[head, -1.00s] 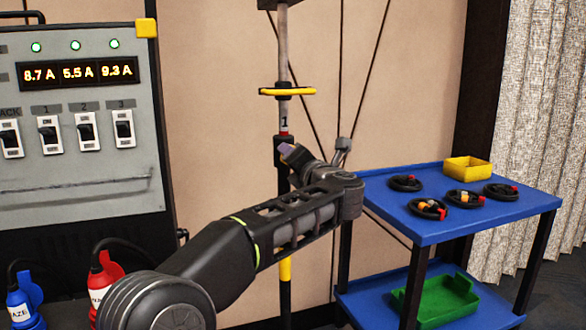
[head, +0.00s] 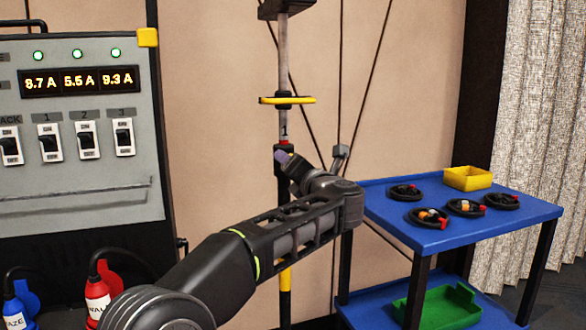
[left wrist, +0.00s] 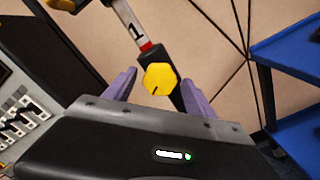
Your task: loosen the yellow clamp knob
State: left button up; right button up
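The yellow clamp knob (left wrist: 160,79) is on the dark collar of an upright pole, just below a red band and a label "1". It has a dark pointer line on its face. In the left wrist view my left gripper (left wrist: 157,88) is open, with one purple finger on each side of the knob. A gap shows at the knob's left; I cannot tell how deep the fingers reach. In the head view my left gripper (head: 281,157) is in front of the pole (head: 284,75) and the knob is hidden. My right gripper is not in view.
A yellow bar (head: 288,100) crosses the pole above. A grey switch panel (head: 80,190) stands at the left, with red (head: 97,297) and blue plugs below. A blue cart (head: 440,238) at the right holds cable coils, a yellow bin (head: 467,178) and a green tray (head: 437,307).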

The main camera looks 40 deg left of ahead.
pick_arm(q)
jog(key=shift+d, duration=0.1)
jog(key=v, duration=0.7)
jog(key=shift+s+d, duration=0.25)
dwell(0.5)
